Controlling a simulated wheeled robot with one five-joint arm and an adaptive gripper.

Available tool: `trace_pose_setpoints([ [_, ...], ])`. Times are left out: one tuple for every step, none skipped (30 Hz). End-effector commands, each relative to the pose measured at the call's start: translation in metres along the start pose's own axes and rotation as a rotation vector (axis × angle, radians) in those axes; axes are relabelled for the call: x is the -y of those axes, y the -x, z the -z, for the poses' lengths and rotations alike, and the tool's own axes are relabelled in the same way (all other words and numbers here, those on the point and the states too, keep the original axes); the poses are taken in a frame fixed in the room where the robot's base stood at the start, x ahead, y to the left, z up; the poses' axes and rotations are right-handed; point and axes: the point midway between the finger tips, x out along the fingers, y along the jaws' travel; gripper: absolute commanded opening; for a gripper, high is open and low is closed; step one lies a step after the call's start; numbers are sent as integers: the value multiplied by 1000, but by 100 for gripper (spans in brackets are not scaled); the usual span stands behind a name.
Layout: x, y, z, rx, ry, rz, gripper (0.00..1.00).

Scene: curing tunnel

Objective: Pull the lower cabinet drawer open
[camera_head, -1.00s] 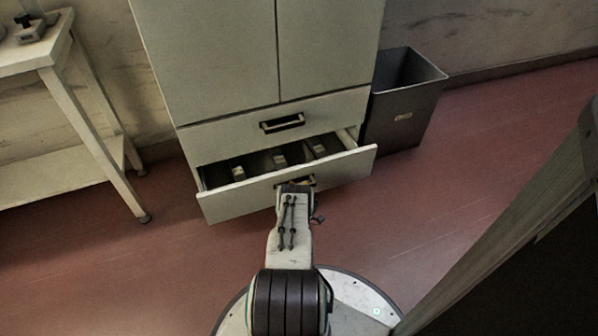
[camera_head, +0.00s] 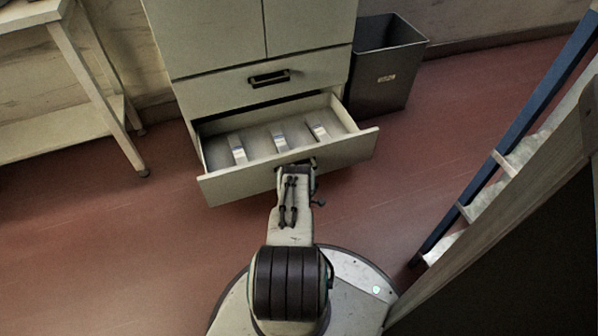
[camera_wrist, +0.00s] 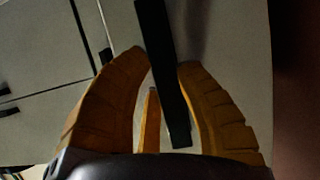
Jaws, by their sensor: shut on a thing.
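The lower cabinet drawer (camera_head: 228,188) is pulled well out of the pale cabinet (camera_head: 212,50), with several small light blocks lying inside it. In the head view my gripper (camera_head: 296,166) is at the middle of the drawer front, and my own arm hides most of the handle there. In the wrist view the dark bar handle (camera_wrist: 163,60) of the drawer runs between the orange fingers of my gripper (camera_wrist: 165,85), which are shut on it. The upper drawer (camera_head: 215,95) with its black handle (camera_head: 269,78) is shut.
A dark grey bin (camera_head: 385,70) stands close to the cabinet's right side. A pale table (camera_head: 95,95) stands at the left. A blue-edged rack or ladder (camera_head: 505,135) and a dark panel are at the right. Red floor is clear between the drawer and these.

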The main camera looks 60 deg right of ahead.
Motion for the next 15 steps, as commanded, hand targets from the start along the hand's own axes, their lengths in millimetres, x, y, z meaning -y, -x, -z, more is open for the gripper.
trace_pose_setpoints([
  [1,0,-1,1,-3,3,0],
  [1,0,-1,1,-3,3,0],
  [1,0,-1,1,-3,3,0],
  [1,0,-1,1,-3,3,0],
  [1,0,-1,2,-3,3,0],
  [1,0,-1,2,-3,3,0],
  [1,0,-1,2,-3,3,0],
  [1,0,-1,2,-3,3,0],
  [1,0,-1,2,-3,3,0],
  [1,0,-1,2,-3,3,0],
  [1,0,-1,2,-3,3,0],
  [1,0,-1,2,-3,3,34],
  [1,0,-1,2,-3,3,37],
  [1,0,-1,2,-2,2,39],
  [1,0,-1,2,-2,2,43],
])
